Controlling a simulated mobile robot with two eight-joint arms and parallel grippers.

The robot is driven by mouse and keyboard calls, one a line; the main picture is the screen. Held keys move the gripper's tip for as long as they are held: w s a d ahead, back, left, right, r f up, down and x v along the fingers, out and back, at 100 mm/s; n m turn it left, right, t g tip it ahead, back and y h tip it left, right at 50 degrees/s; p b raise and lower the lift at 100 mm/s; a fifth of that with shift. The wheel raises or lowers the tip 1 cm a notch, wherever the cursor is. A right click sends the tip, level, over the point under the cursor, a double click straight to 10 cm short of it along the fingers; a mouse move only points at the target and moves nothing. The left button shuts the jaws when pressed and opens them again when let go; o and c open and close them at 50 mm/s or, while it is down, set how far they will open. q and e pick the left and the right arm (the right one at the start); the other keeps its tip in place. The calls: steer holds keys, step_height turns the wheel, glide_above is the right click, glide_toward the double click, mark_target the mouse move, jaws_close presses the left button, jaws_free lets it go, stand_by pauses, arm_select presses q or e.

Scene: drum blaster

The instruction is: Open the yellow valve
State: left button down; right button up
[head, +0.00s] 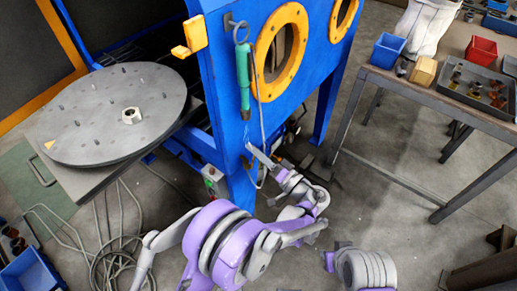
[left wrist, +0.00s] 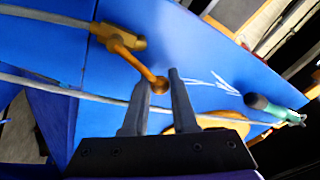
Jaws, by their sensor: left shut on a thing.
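The yellow valve (left wrist: 139,62) shows in the left wrist view as an orange-yellow lever with a round knob at its end, on a brass body against the blue cabinet wall. I cannot make the valve out in the head view. My left gripper (left wrist: 158,80) is shut on the knob end of the lever, with one finger on each side. In the head view, my left gripper (head: 252,153) is low at the blue cabinet's front corner. My right gripper is not in view.
The blue blast cabinet (head: 225,110) has round yellow-rimmed ports. A green-handled tool (head: 243,78) hangs on its front. A round grey turntable (head: 115,110) stands out at the left. A workbench (head: 440,100) with bins is at the right. Cables lie on the floor.

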arm_select(q)
steer(key=shift+s+a+r+n+g+y, duration=0.15)
steer(key=shift+s+a+n, duration=0.1)
steer(key=shift+n, duration=0.5)
steer(key=shift+s+a+n+g+y, duration=0.15)
steer(key=shift+s+n, duration=0.15)
steer(key=shift+n, duration=0.4)
steer(key=shift+s+a+r+n+y, duration=0.1)
steer(key=shift+s+a+n, duration=0.15)
steer(key=shift+n, duration=0.5)
steer(key=c, duration=0.7)
jaws_free()
steer(key=shift+d+f, duration=0.1)
